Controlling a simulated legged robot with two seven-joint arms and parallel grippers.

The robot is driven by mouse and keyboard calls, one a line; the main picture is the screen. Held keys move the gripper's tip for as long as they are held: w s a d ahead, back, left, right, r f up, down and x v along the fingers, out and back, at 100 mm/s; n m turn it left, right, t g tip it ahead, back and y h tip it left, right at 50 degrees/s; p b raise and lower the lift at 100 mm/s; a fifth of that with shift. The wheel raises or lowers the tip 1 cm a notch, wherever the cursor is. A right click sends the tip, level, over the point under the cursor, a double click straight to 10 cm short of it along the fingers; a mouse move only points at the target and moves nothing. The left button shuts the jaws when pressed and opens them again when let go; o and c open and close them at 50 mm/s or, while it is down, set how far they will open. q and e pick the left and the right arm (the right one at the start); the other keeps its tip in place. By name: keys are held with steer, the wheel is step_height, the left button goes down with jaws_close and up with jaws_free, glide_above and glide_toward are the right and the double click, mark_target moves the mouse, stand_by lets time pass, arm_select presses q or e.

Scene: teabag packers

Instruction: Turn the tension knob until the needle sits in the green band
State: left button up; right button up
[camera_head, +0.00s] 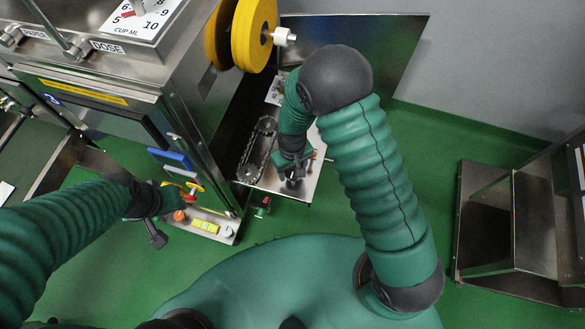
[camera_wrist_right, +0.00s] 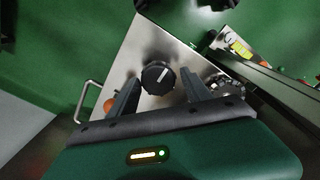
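A black round knob (camera_wrist_right: 158,77) with a white pointer line sits on a steel plate (camera_wrist_right: 145,52) in the right wrist view. My right gripper (camera_wrist_right: 160,94) is open, one finger on each side of the knob, with gaps visible between fingers and knob. In the head view, my right gripper (camera_head: 293,172) is low over the steel plate (camera_head: 305,185) and largely hides the knob. A white panel (camera_head: 276,91) shows partly behind my right arm; no needle or green band can be made out. My left gripper (camera_head: 155,228) is by the button panel; its fingers are unclear.
A chain drive (camera_head: 258,150) lies left of my right gripper. Yellow reels (camera_head: 252,32) stand above it. A button panel (camera_head: 207,226) is at the lower left. A steel stand (camera_head: 505,225) is at the right, with clear green floor before it.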

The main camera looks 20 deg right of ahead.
steer(key=shift+a, duration=0.1)
steer(key=shift+c, duration=2.3)
steer(key=shift+d, duration=0.3)
steer(key=c, duration=0.6)
steer(key=shift+a, duration=0.1)
